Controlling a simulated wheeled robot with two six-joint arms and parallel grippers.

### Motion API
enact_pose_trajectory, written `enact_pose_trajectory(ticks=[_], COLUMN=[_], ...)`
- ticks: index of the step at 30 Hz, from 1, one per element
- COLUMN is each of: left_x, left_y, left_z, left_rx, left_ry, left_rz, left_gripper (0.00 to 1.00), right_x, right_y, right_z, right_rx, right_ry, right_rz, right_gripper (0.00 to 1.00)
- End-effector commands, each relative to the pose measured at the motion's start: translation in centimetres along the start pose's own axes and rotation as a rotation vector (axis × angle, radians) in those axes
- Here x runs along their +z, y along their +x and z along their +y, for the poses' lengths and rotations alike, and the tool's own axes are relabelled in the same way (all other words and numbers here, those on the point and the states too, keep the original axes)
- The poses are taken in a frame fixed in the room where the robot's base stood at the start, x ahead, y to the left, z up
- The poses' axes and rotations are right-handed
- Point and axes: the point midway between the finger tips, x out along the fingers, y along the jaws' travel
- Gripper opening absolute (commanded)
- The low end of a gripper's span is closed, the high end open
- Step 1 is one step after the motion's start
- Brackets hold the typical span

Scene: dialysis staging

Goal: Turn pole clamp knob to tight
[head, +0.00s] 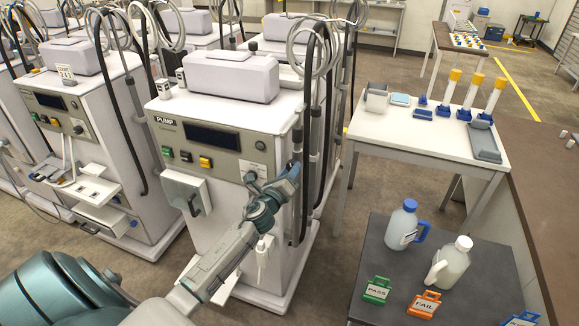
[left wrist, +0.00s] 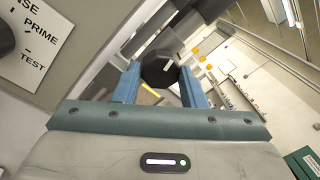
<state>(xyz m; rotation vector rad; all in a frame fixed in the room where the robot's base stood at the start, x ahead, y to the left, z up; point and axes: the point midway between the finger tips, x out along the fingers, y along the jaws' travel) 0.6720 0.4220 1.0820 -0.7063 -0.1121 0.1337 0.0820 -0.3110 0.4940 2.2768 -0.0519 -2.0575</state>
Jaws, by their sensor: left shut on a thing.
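My left gripper (head: 288,172) is at the right front edge of the pump machine (head: 215,150), beside the dark pole (head: 306,130). In the left wrist view its two blue fingers (left wrist: 160,85) are shut on the dark, faceted pole clamp knob (left wrist: 158,70), one finger on each side. A short pale mark shows on the knob's face. In the head view the gripper hides the knob. I cannot read a tight or loose mark. My right gripper is not in view.
Left of the gripper, the machine's front panel carries a selector knob (head: 250,177) and its printed label (left wrist: 40,40). A white table (head: 420,140) with yellow-capped tubes stands to the right. A dark table (head: 475,290) with two jugs is at front right. Bare floor lies between.

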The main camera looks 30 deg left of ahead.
Motion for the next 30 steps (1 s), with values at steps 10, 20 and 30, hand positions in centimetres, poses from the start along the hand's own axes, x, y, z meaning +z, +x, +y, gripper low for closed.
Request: enact_pose_trajectory(ticks=[10,20,30], left_x=[0.01,-0.05,-0.02], left_y=[-0.03,-0.03,-0.02], left_z=[0.03,0.08,0.06], left_rx=[0.002,0.001,0.001], left_ry=[0.121,0.139,0.138], left_rz=[0.013,0.014,0.014], left_gripper=[0.14,0.14,0.46], right_x=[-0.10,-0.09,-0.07], right_y=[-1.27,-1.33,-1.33], right_z=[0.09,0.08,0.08], right_rx=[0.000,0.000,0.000], right_ry=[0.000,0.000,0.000], right_rz=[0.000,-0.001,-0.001], right_gripper=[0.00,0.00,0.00])
